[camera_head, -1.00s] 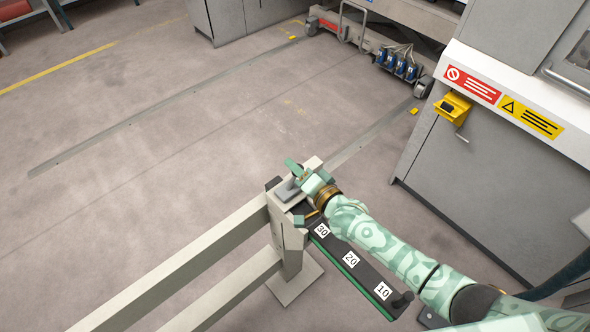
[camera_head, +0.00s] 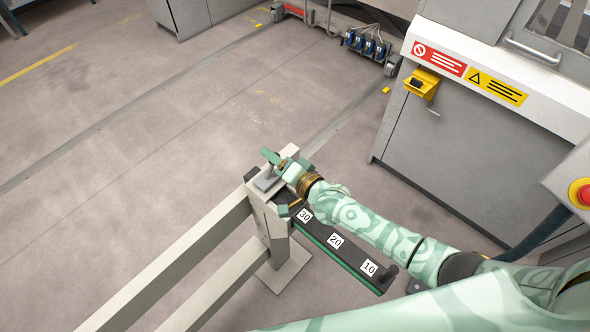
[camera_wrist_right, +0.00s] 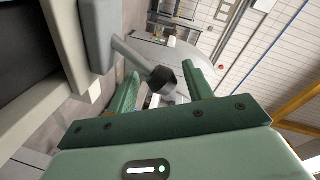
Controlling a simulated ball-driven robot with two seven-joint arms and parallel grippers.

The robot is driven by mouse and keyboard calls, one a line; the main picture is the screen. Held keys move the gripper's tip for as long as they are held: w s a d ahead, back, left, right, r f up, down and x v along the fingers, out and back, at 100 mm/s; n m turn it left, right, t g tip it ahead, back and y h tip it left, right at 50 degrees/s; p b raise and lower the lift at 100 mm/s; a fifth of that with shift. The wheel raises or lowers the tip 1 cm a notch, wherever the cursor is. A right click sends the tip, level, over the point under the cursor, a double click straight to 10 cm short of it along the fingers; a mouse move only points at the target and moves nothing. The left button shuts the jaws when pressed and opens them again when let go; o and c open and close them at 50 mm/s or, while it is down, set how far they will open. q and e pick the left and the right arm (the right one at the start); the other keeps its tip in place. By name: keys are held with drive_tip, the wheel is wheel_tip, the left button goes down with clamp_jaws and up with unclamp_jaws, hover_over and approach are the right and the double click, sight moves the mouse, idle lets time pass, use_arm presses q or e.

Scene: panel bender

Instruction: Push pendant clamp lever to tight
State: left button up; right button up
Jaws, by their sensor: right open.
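The clamp lever appears in the right wrist view as a grey rod with a dark knob (camera_wrist_right: 164,79), coming from a grey block (camera_wrist_right: 99,35). In the head view a grey clamp plate (camera_head: 268,182) sits on top of the fence post, and the lever is hard to make out there. My right gripper (camera_head: 276,163) is at the post top beside the plate. In the wrist view my right gripper (camera_wrist_right: 161,88) is open, with the knob showing between its two green fingers; contact cannot be told. My left gripper is out of view.
A beige rail (camera_head: 180,262) runs to the lower left from the post. A black scale bar (camera_head: 336,241) marked 30, 20, 10 lies under my right arm. A grey cabinet (camera_head: 455,170) stands right. A red button (camera_head: 581,193) is at the right edge. Open floor lies left.

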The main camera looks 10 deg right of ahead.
drive_tip(key=p+v, duration=0.3)
drive_tip(key=v, duration=1.2)
drive_tip(key=shift+s+d+p, duration=0.25)
drive_tip(key=shift+p, duration=0.05)
